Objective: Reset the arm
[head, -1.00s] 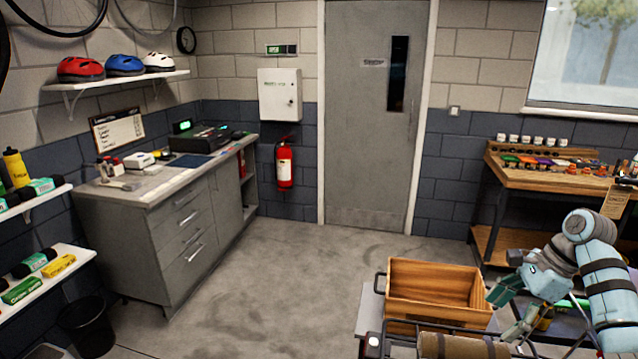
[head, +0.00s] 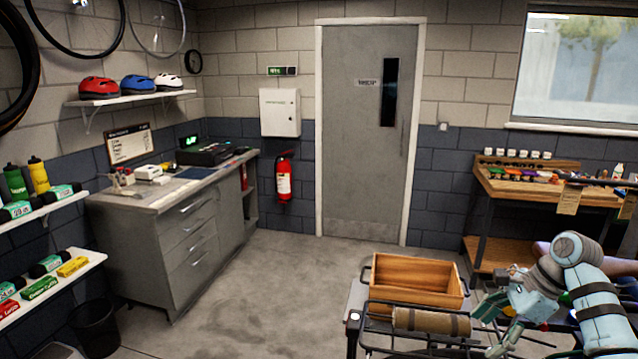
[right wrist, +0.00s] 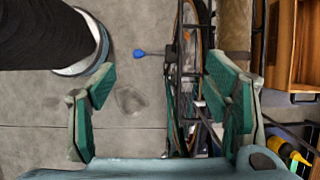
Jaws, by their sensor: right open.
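My right arm comes in from the right in the head view, bent, with its gripper (head: 492,322) low beside the bike rack. In the right wrist view this gripper (right wrist: 158,110) is open, its two green-padded fingers wide apart with nothing held between them. Behind the fingers show the grey floor, part of a bike wheel (right wrist: 186,60) and a black rack (right wrist: 182,35). My left gripper is in neither view.
A wooden crate (head: 417,274) stands just left of my right arm, behind a brown roll (head: 432,321) on the black rack. A wooden workbench (head: 545,190) with small parts is at the back right. The floor (head: 270,290) in the middle is clear.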

